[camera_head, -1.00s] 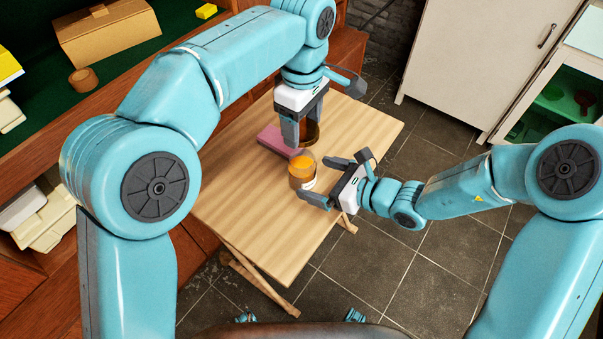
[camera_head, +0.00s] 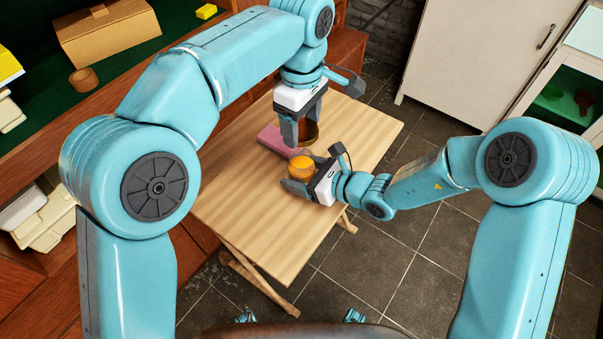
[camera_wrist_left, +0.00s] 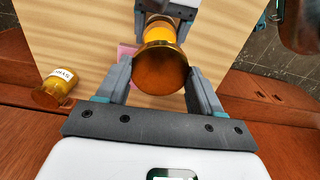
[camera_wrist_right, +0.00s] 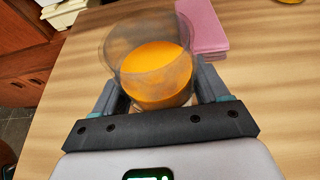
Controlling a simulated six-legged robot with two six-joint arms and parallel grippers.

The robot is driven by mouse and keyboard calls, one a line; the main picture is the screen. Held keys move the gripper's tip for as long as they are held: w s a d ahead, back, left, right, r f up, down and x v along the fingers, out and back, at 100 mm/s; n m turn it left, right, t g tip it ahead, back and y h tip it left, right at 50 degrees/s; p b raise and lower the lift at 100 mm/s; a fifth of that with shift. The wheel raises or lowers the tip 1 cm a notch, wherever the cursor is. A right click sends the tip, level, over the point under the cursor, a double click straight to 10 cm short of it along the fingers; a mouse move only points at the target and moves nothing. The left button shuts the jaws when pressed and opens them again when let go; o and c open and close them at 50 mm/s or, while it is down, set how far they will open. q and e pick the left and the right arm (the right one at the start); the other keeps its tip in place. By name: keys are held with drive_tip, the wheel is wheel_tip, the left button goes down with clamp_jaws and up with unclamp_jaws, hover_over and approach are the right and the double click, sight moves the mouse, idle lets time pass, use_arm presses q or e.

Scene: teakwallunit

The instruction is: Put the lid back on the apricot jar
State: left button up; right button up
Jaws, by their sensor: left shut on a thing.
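The open apricot jar (camera_head: 301,168), clear glass with orange contents, stands upright on the table; it shows close up in the right wrist view (camera_wrist_right: 155,75). My right gripper (camera_head: 299,174) has its fingers on either side of the jar, low down, and looks open; whether they touch the glass cannot be told. My left gripper (camera_head: 303,128), pointing down, is shut on a round gold-brown lid (camera_wrist_left: 160,67) and holds it above the table, behind the jar in the head view. In the left wrist view the jar (camera_wrist_left: 158,28) shows beyond the lid.
A pink folded cloth or book (camera_head: 271,138) lies behind the jar. The front of the wooden table (camera_head: 265,235) is clear. A white cabinet (camera_head: 480,60) stands beyond.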

use_arm(q)
hover_over(302, 172)
drive_tip(key=w, duration=0.3)
drive_tip(key=shift+f, duration=2.5)
drive_tip(key=shift+f, duration=0.9)
drive_tip(key=shift+f, duration=0.55)
